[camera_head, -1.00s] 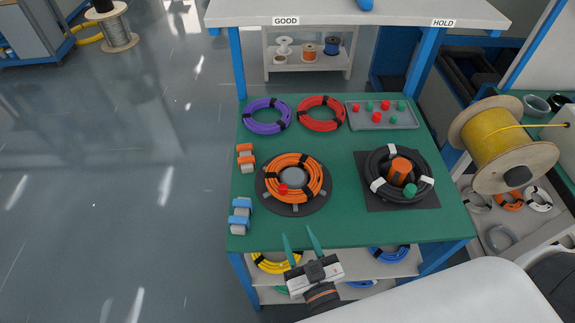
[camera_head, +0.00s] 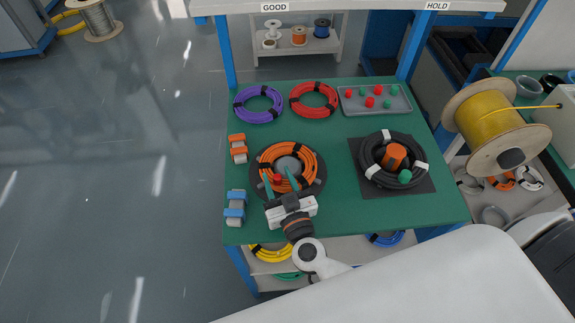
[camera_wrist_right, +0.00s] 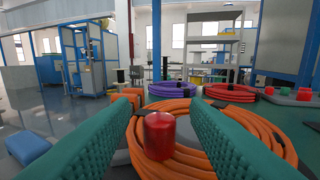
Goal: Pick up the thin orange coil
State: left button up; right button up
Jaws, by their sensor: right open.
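The thin orange coil (camera_head: 310,156), bound with black ties, lies on a dark round plate (camera_head: 262,192) on the green table. It fills the lower middle of the right wrist view (camera_wrist_right: 258,128). A red cap-like piece (camera_wrist_right: 160,136) sits at the coil's near left part; it also shows in the head view (camera_head: 277,178). My right gripper (camera_head: 280,180) is open with its green fingers over the coil's near side. In the wrist view the fingers (camera_wrist_right: 165,115) stand apart on either side of the red piece. My left gripper is out of view.
A purple coil (camera_head: 240,103) and a red coil (camera_head: 331,102) lie at the back, beside a grey tray (camera_head: 350,107) of red and green pieces. A black coil (camera_head: 370,150) around an orange cylinder (camera_head: 395,156) lies right. Orange (camera_head: 238,142) and blue-topped blocks (camera_head: 236,195) line the left edge.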

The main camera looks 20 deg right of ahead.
jog(key=shift+w, duration=0.5)
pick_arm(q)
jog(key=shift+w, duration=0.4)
pick_arm(e)
jog(key=shift+s, duration=0.1)
grip_shut()
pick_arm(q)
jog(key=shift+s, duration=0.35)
